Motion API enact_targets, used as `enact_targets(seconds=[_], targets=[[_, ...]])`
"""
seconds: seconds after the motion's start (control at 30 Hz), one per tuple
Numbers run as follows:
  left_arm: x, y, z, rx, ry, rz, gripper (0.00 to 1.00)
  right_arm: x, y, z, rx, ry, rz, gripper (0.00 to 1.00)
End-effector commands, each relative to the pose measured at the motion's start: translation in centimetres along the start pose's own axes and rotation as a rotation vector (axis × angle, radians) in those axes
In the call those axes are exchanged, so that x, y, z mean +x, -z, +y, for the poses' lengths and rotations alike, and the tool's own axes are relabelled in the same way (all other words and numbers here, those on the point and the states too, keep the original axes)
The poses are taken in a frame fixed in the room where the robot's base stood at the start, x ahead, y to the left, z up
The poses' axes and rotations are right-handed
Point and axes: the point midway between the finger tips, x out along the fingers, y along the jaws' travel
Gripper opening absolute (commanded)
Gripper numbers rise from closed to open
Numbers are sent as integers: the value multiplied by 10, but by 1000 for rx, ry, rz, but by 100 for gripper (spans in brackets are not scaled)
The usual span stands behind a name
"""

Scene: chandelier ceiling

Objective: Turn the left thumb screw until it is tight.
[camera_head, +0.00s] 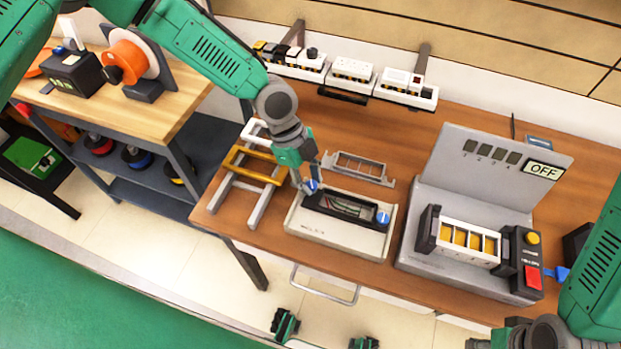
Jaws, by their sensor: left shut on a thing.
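A grey-white device (330,235) with a dark, open-topped middle showing wires sits on the wooden table. The left thumb screw (311,186) is a blue knob at the device's upper left corner. The right thumb screw (382,218) is a similar blue knob at its right end. My left gripper (308,180) reaches down from above and is shut on the left thumb screw, partly covering it.
A grey frame (360,168) lies behind the device. A white and yellow rack (250,165) stands to the left. A grey test station (480,200) with an OFF display (543,171) stands to the right. Modules (350,75) line the table's back. A drawer handle (325,288) juts out in front.

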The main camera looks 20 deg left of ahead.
Motion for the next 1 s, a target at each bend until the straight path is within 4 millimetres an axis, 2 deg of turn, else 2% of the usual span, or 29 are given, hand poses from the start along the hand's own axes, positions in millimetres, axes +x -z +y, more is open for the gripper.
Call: enact_targets(seconds=[0.37,0.4,0.43,0.77,0.87,1.0], targets=[[-1,-2,-3,4,7,-2,0,0,0,0,0,0,0,40],[-1,-2,-3,4,7,-2,38,0,0,0,0,0,0,40],[-1,-1,-3,4,6,-2,43,0,0,0,0,0,0,40],[-2,0,-1,4,3,-1,43,-1,-2,0,0,0,3,40],[-10,0,-1,4,5,-1,43,-1,-3,0,0,0,3,40],[-35,-1,-2,3,7,0,43,-1,-2,0,0,0,3,40]])
